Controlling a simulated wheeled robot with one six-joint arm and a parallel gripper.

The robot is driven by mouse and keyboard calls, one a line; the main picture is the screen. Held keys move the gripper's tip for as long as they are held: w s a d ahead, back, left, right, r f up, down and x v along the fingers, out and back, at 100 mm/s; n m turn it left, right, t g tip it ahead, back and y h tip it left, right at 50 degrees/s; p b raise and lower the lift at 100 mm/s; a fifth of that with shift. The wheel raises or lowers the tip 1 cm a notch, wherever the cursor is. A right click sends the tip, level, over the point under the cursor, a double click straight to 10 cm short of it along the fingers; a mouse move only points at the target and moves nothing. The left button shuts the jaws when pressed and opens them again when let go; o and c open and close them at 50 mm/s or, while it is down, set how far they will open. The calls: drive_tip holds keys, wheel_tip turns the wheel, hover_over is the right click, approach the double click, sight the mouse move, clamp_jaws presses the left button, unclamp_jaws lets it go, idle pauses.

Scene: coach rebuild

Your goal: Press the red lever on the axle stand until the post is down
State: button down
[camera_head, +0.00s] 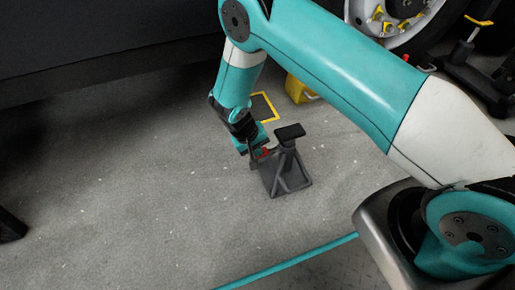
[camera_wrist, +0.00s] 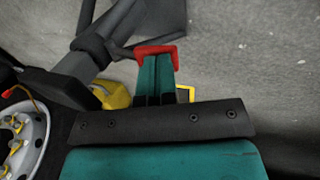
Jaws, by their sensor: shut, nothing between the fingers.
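The dark grey axle stand (camera_head: 293,178) stands upright on the floor with splayed legs. Its post (camera_head: 290,133) rises above the legs and ends in a flat black head. The red lever (camera_head: 264,152) is on the stand's left side, partly hidden by my gripper. My gripper (camera_head: 256,153) points down beside the stand and is shut and empty. In the wrist view the shut fingertips (camera_wrist: 157,62) lie right at the red lever (camera_wrist: 160,50), whose bent end shows around them. I cannot tell whether they touch. Part of the stand shows in the wrist view (camera_wrist: 95,45).
A yellow block (camera_head: 299,90) and a yellow-outlined square (camera_head: 265,106) are on the floor behind the stand. A wheel with yellow lug markers (camera_head: 398,14) and another black stand (camera_head: 470,65) are at the upper right. The floor to the left is clear, below a dark vehicle body (camera_head: 90,35).

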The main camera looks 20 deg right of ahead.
drive_tip(key=d+r+p+v, duration=0.1)
drive_tip(key=d+p+v, duration=0.1)
drive_tip(key=p+v, duration=0.6)
drive_tip(key=v, duration=0.5)
drive_tip(key=shift+d+r+p, duration=0.2)
drive_tip(key=shift+r+p, duration=0.15)
drive_tip(key=s+a+r+n+y+p, duration=0.1)
drive_tip(key=s+r+n+y, duration=0.35)
drive_tip(key=r, duration=1.05)
drive_tip(key=s+a+r+m+y+p, duration=0.15)
drive_tip(key=s+r, duration=0.55)
drive_tip(key=r, duration=0.7)
drive_tip(key=s+d+r+n+y+p, duration=0.1)
drive_tip(key=s+r+n+y+p, duration=0.2)
drive_tip(key=s+r, duration=0.85)
wheel_tip(320, 180, up, 35)
drive_tip(key=s+n+p, duration=0.1)
drive_tip(key=p, duration=3.5)
drive_tip(key=shift+s+h, duration=0.3)
drive_tip(key=shift+h, duration=0.1)
